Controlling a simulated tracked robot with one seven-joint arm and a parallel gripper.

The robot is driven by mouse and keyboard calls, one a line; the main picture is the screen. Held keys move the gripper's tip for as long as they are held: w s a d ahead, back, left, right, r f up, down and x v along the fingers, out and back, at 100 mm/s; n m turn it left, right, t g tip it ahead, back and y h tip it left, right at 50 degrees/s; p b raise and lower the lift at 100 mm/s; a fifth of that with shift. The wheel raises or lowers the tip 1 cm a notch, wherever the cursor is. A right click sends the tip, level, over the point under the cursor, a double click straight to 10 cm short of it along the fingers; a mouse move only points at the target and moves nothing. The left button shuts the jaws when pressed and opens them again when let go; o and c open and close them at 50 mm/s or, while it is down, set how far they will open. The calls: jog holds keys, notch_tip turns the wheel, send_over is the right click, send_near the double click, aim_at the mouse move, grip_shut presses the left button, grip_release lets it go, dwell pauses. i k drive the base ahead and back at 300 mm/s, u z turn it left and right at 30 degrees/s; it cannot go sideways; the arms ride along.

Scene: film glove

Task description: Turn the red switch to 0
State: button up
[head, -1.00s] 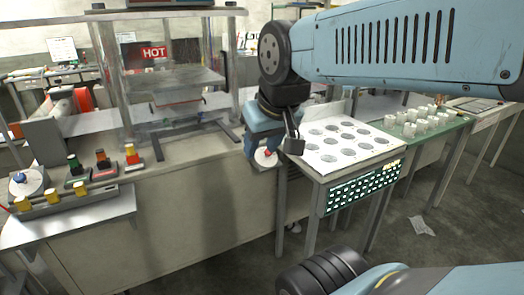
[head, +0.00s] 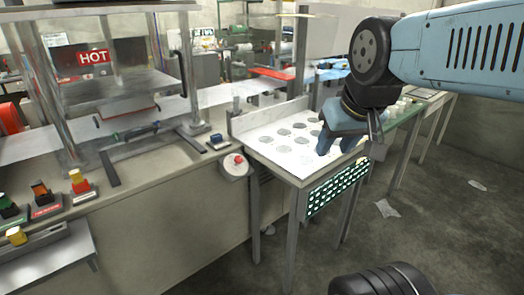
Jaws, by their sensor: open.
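A round white dial with a small red knob (head: 238,160) sits at the right end of the grey machine bench, beside the perforated white table. Its markings are too small to read. Further left, a switch with an orange top on a red base (head: 42,197) stands between a green-based switch (head: 9,210) and a switch with a yellow top and red body (head: 80,183). I cannot tell which of these is the red switch. My gripper (head: 338,143) is open, with blue fingers pointing down over the white table, right of the dial and apart from it.
A small blue block (head: 218,141) lies behind the dial. Floor in front is mostly free, with paper scraps (head: 387,208).

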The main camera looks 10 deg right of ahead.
aim_at(238, 159)
jog(key=u, duration=0.35)
jog(key=i, duration=0.1)
jog(key=z, duration=2.4)
jog(key=i, duration=0.85)
jog(key=u, duration=2.6)
jog(key=i, duration=0.5)
jog(key=z, duration=0.1)
